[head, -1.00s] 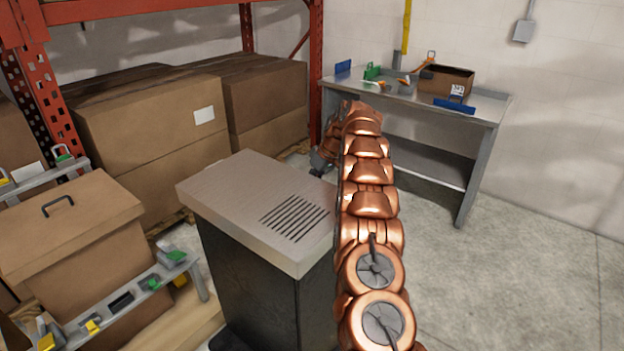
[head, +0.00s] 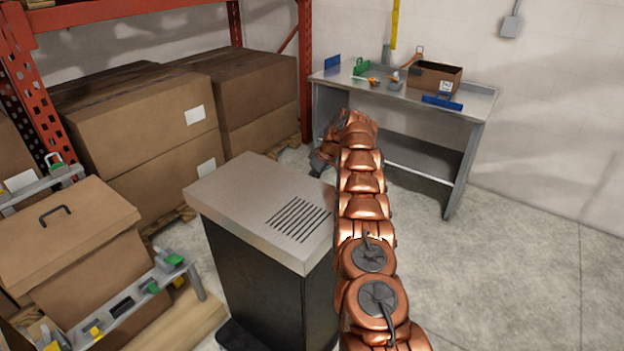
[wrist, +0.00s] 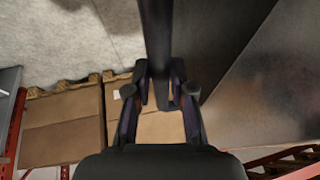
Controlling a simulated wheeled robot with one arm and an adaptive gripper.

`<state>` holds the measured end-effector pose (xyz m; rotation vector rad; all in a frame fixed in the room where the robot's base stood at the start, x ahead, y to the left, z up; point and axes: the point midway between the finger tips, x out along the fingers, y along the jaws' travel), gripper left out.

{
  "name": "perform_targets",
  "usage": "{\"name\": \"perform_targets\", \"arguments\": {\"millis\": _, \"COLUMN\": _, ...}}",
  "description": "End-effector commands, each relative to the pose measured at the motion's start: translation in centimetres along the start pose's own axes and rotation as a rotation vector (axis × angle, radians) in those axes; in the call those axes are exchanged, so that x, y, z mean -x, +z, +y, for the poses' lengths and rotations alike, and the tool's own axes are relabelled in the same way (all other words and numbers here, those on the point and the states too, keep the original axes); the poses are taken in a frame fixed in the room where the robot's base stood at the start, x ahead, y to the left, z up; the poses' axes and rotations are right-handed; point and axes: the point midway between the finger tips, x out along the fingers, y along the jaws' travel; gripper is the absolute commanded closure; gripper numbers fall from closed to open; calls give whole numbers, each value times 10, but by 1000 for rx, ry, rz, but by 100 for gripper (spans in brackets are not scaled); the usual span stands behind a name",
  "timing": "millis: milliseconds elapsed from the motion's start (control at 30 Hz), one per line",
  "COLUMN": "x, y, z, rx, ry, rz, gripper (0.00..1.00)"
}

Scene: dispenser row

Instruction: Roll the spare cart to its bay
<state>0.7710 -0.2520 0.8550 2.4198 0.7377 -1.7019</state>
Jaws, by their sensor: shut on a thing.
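A dark cabinet with a grey slotted top (head: 262,208), which seems to be the spare cart, stands upright at the centre of the head view. A low black base shows at its foot. My gripper (head: 320,162) is by the far right edge of its top, partly hidden by my copper-coloured arm. In the wrist view my gripper (wrist: 161,95) is shut on a dark bar (wrist: 156,35). A wide grey-brown panel stands to the right of the bar there. Where the bar joins the cart is hidden. I cannot tell which spot is its bay.
Large cartons (head: 140,115) sit on pallets under a red rack (head: 305,75) behind the cart. A lidded brown box (head: 60,240) and a rail with coloured pieces (head: 130,300) are close on the left. A metal workbench (head: 400,95) stands at the back. Floor on the right (head: 530,270) is clear.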

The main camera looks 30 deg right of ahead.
Motion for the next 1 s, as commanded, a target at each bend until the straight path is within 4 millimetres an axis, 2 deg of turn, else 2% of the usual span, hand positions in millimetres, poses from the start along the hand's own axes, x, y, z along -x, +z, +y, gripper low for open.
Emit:
{"name": "perform_targets", "arguments": {"millis": 233, "x": 3, "y": -8, "z": 4, "rx": 10, "ry": 8, "rz": 6, "gripper": 100}}
{"name": "perform_targets", "arguments": {"millis": 933, "x": 2, "y": -11, "z": 5, "rx": 13, "ry": 9, "rz": 10, "gripper": 100}}
{"name": "perform_targets", "arguments": {"millis": 967, "x": 2, "y": -11, "z": 6, "rx": 13, "ry": 10, "rz": 11, "gripper": 76}}
{"name": "perform_targets", "arguments": {"millis": 1000, "x": 2, "y": -11, "z": 6, "rx": 13, "ry": 10, "rz": 11, "gripper": 71}}
